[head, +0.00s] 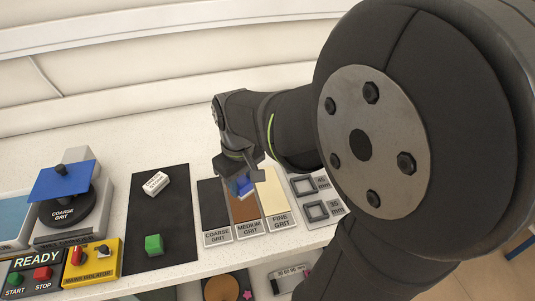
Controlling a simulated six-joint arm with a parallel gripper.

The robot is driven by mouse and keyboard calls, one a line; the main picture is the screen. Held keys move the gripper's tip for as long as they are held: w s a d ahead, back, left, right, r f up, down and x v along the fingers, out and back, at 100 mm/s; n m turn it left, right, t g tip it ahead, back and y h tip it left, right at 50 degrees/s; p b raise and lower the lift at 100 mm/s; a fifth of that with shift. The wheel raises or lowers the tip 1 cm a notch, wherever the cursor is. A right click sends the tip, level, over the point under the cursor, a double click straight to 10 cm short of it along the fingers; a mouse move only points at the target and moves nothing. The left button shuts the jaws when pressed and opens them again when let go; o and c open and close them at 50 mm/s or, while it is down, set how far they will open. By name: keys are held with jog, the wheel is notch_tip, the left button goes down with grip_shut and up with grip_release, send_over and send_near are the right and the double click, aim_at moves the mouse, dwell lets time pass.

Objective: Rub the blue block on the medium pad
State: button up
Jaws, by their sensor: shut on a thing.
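The blue block (242,189) is held in my gripper (243,182), whose jaws are shut on it and hide part of it. The block is over the far part of the medium pad (245,210), a brown strip labelled MEDIUM GRIT. I cannot tell whether the block touches the pad. The dark coarse pad (212,207) lies to its left and the cream fine pad (272,197) to its right.
A green block (154,245) and a white labelled block (156,183) lie on a black mat (150,215) at left. Square gauges (316,209) sit right of the pads.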

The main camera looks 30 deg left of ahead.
jog(key=shift+f, duration=0.1)
send_over(245, 208)
notch_tip(245, 208, down, 5)
jog(key=shift+f, duration=0.1)
jog(key=shift+w+a+f, duration=0.1)
jog(key=shift+f, duration=0.2)
jog(key=shift+w+a+r, duration=0.1)
jog(key=shift+w+a, duration=3)
jog(key=shift+f, duration=0.6)
jog(key=shift+s+d, duration=0.1)
jog(key=shift+s+d, duration=3.15)
jog(key=shift+w+a, duration=3.2)
jog(key=shift+w, duration=0.05)
jog(key=shift+s+d, duration=1.65)
jog(key=shift+s, duration=0.05)
